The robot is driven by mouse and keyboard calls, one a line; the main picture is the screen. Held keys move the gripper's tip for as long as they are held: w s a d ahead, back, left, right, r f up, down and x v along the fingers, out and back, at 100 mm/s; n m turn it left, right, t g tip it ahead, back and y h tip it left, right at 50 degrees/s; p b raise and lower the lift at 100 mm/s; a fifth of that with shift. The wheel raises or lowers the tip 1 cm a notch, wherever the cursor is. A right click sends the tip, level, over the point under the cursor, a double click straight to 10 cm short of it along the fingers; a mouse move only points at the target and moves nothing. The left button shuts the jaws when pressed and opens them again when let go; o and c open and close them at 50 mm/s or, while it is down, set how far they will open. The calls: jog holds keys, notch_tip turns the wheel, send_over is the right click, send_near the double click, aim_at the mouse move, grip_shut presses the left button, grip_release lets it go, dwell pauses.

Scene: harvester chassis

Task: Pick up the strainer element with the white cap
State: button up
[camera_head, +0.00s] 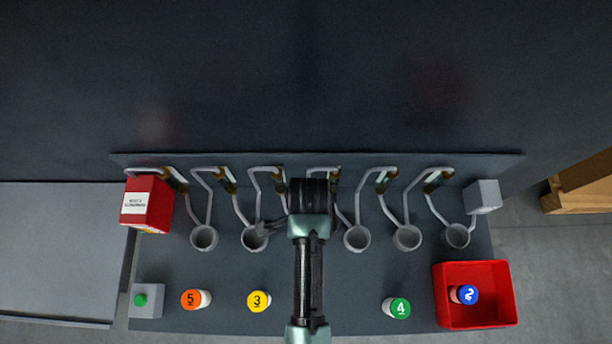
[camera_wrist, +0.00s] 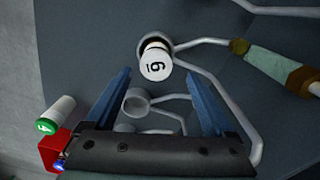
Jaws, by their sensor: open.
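The strainer element with the white cap (camera_wrist: 156,64) stands in a grey cup in the wrist view, its cap marked 6 or 9. My gripper (camera_wrist: 152,68) is open, its two blue fingers apart on either side of the line to the cap. The cap shows just beyond the fingertips, and nothing is held. In the head view my arm covers the middle of the bench, and I cannot make out the white cap there.
Other capped elements stand in front: orange (camera_head: 191,299), yellow (camera_head: 259,301) and green (camera_head: 397,308). A blue-capped one (camera_head: 467,294) lies in the red tray (camera_head: 477,319). Grey cups (camera_head: 204,238) with bent tubes line the back. A red box (camera_head: 147,204) stands at left.

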jog(key=f, duration=0.1)
jog(key=s+f, duration=0.1)
jog(key=f, duration=0.1)
jog(key=shift+a+f+p, duration=0.2)
jog(key=shift+f+p, duration=0.05)
jog(key=shift+p, duration=0.15)
jog(key=shift+w+f, duration=0.1)
jog(key=shift+f, duration=0.6)
grip_shut()
